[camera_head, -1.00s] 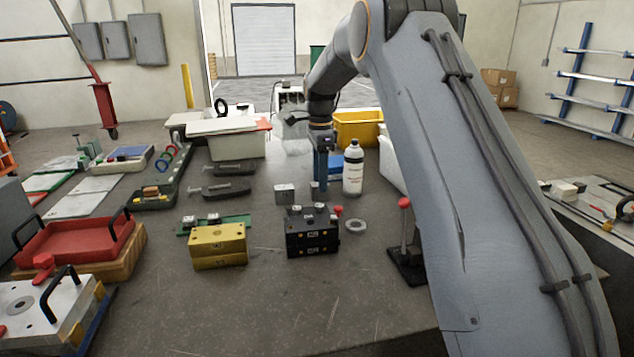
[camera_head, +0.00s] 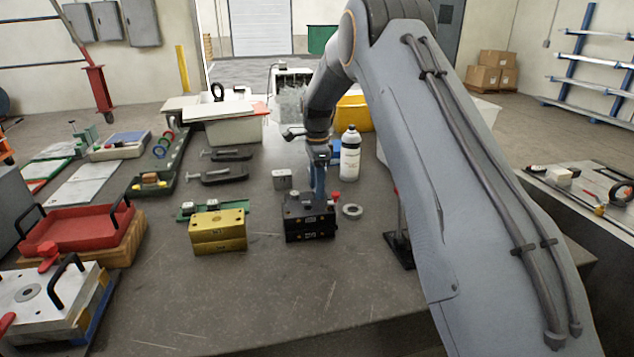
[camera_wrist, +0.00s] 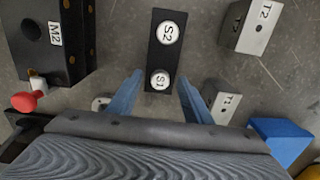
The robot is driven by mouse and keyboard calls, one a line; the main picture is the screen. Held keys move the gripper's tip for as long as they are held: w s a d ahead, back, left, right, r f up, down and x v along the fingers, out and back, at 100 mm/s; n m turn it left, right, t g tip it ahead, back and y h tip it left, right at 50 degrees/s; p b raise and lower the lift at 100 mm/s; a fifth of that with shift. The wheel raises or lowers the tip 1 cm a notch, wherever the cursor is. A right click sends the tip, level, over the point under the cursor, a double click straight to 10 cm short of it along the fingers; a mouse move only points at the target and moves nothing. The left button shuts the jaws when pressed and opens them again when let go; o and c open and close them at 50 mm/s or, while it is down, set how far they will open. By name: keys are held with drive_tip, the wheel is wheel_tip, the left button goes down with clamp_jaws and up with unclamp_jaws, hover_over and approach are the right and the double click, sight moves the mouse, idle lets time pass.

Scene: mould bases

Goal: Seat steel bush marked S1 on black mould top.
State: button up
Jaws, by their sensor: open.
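The steel bush S1 (camera_wrist: 159,80) is a round metal piece with a white label at the near end of a black strip (camera_wrist: 162,52). Bush S2 (camera_wrist: 168,33) sits farther along the same strip. My gripper (camera_wrist: 160,76) is open, with one blue finger on each side of the strip's S1 end; touching cannot be told. In the head view my gripper (camera_head: 318,188) is low behind the black mould (camera_head: 309,228), which partly hides the strip. The black mould (camera_wrist: 30,55), labelled M2, also shows at left in the wrist view.
Grey blocks T1 (camera_wrist: 220,102) and T2 (camera_wrist: 247,25) stand right of the strip; T1 is close to the right finger. A red knob (camera_wrist: 24,101) lies beside the mould. A gold mould (camera_head: 219,231), washer (camera_head: 352,211) and white bottle (camera_head: 350,155) stand nearby. The front table is clear.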

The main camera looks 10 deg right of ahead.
drive_tip(key=c, duration=0.7)
drive_tip(key=o, duration=0.7)
drive_tip(key=shift+r, duration=0.1)
